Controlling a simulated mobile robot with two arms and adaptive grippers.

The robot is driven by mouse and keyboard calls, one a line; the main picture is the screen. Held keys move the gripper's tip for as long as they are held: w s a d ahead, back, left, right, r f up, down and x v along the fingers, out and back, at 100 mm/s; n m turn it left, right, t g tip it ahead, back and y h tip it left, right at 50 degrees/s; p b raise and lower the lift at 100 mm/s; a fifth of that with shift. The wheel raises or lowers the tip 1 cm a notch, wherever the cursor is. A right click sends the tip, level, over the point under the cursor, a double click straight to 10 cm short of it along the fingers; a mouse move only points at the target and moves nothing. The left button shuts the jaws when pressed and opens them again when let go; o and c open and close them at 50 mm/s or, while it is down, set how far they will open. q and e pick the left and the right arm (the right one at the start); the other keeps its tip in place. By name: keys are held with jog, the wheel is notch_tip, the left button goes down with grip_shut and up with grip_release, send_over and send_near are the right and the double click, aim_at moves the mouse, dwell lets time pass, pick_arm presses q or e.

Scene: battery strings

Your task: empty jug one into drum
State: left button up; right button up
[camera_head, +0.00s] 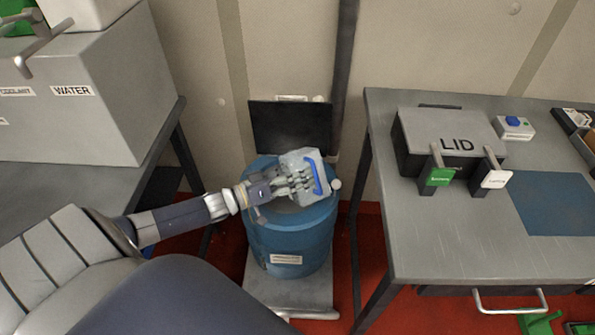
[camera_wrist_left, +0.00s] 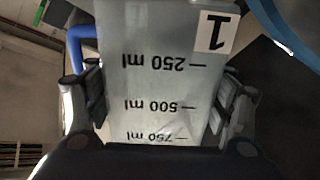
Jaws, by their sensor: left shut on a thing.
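Jug one (camera_head: 303,160) is a translucent jug with a blue handle. My left gripper (camera_head: 291,182) is shut on it and holds it tipped on its side above the open blue drum (camera_head: 285,243). In the left wrist view, jug one (camera_wrist_left: 155,85) shows a "1" label and ml marks upside down between the fingers. Part of the blue drum (camera_wrist_left: 290,25) shows at the top right of that view. Any liquid in the jug or falling from it cannot be made out. The jug and gripper hide part of the drum's opening. My right gripper is not in view.
The drum stands on a grey platform (camera_head: 290,294) with a dark panel (camera_head: 290,135) behind. A bench (camera_head: 435,225) at right carries a box marked LID (camera_head: 450,135) and a blue mat (camera_head: 555,200). A WATER tank (camera_head: 75,120) stands at left.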

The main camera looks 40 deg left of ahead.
pick_arm(q)
jog(key=f+m+b, duration=0.1)
jog(key=m, duration=0.1)
jog(key=f+m+b, duration=0.1)
jog(key=shift+s+d+f+m, duration=0.2)
jog(key=shift+d+f+m, duration=0.05)
jog(key=shift+d+m, duration=0.15)
jog(key=shift+s+d+r+m+p, duration=0.1)
jog(key=shift+d+r+m+p, duration=0.1)
jog(key=shift+r+m+p, duration=0.4)
jog(key=shift+s+d+r+m+p, duration=0.35)
jog(key=shift+d+r+m+p, duration=0.3)
jog(key=shift+m+p, duration=0.2)
jog(key=shift+s+d+m, duration=0.1)
jog(key=shift+d+m, duration=0.05)
jog(key=shift+m, duration=0.2)
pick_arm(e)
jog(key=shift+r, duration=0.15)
